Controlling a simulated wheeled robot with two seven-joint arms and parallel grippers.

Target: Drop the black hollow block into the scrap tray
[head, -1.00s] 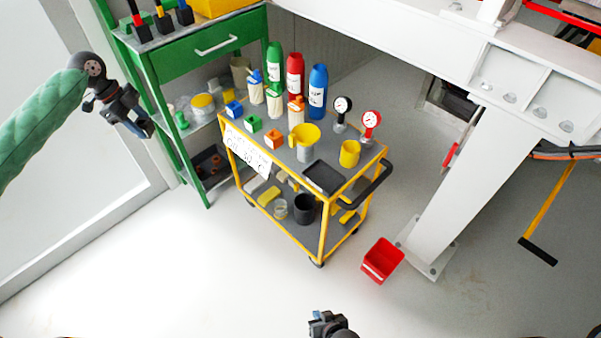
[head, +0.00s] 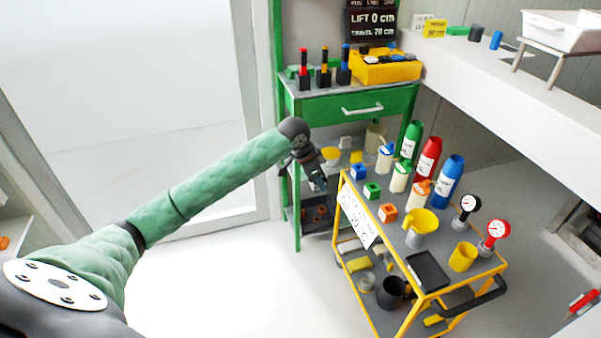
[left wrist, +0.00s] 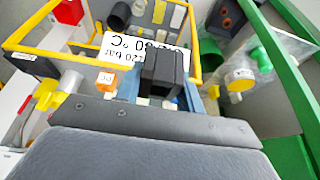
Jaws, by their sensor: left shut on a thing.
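My left gripper (head: 319,184) reaches in front of the green cabinet's open shelves, left of the yellow cart. In the left wrist view a black block (left wrist: 163,72) sits between the bluish fingers of the left gripper (left wrist: 162,92), which is shut on it; its hollow is not clear from this angle. No tray is labelled scrap: a dark tray (head: 318,228) with rusty rings stands on the cabinet's low shelf, and an empty black tray (head: 428,270) lies on the cart. My right gripper is out of view.
The green cabinet (head: 350,105) holds tools and a yellow box on top. A white tray (head: 565,32) stands on the bench at right. The floor left of the cart is clear.

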